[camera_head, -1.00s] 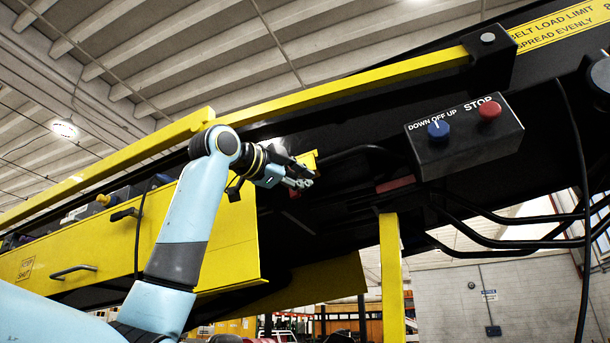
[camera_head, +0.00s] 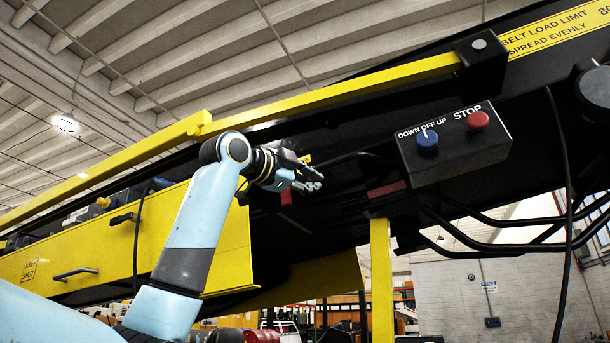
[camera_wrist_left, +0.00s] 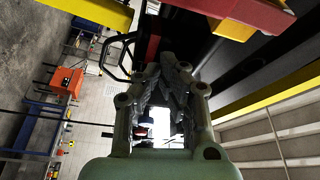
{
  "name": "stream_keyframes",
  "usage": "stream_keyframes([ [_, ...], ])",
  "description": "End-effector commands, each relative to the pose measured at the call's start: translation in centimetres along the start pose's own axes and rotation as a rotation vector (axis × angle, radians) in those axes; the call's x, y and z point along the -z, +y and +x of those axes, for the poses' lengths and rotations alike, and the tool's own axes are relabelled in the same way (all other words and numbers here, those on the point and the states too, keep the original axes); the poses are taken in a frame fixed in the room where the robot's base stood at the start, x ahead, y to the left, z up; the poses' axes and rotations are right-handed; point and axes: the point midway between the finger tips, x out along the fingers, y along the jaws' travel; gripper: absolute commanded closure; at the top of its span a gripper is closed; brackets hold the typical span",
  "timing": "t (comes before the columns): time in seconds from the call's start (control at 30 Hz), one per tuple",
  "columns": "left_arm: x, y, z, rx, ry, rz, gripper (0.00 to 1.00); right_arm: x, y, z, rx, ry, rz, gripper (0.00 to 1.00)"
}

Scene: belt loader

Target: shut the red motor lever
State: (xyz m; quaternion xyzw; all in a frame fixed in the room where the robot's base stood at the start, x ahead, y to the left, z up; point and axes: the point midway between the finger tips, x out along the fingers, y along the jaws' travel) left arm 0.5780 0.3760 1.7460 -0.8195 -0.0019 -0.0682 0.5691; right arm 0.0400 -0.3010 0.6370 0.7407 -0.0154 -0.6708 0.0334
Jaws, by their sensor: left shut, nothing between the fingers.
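My left gripper (camera_head: 314,180) is shut and empty in the head view, in front of the dark underside of the loader. A small red piece (camera_head: 286,197) shows just below and left of its fingers. A dark red bar (camera_head: 386,188) lies to the right, below the control box, clear of the fingers. I cannot tell which of these is the motor lever or how it is set. In the left wrist view the gripper fingers (camera_wrist_left: 162,95) fill the middle, with a red part (camera_wrist_left: 152,48) just beyond them and a larger red block (camera_wrist_left: 255,10) at the upper right.
A black control box (camera_head: 455,143) with a blue knob (camera_head: 427,140) and a red stop button (camera_head: 479,121) is right of my gripper. A yellow rail (camera_head: 330,97) runs above it, and a yellow post (camera_head: 381,275) stands below. Black hoses (camera_head: 480,238) hang at the right.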

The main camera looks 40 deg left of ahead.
Motion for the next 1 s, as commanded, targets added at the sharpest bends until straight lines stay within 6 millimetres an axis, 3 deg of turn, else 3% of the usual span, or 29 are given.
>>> stream_keyframes([
  [0.13,-0.2,0.0,-3.3,0.010,-0.001,0.007,1.00,-0.6,2.0,1.9,-0.024,-0.007,-0.010,0.60],
  [0.23,-0.2,-0.1,-5.3,0.009,-0.002,0.008,1.00,-0.6,2.3,2.8,-0.028,-0.006,-0.012,0.60],
  [0.5,0.0,-0.6,-9.3,0.008,0.001,0.004,1.00,-0.2,-1.4,4.2,0.012,0.002,0.005,0.60],
  [0.8,0.1,-0.7,-10.0,0.005,0.001,0.003,1.00,-0.4,0.7,4.3,-0.011,0.000,-0.005,0.60],
  [1.0,0.1,-0.7,-9.9,0.005,0.002,0.003,1.00,-0.4,0.8,4.3,-0.012,0.000,-0.005,0.60],
])
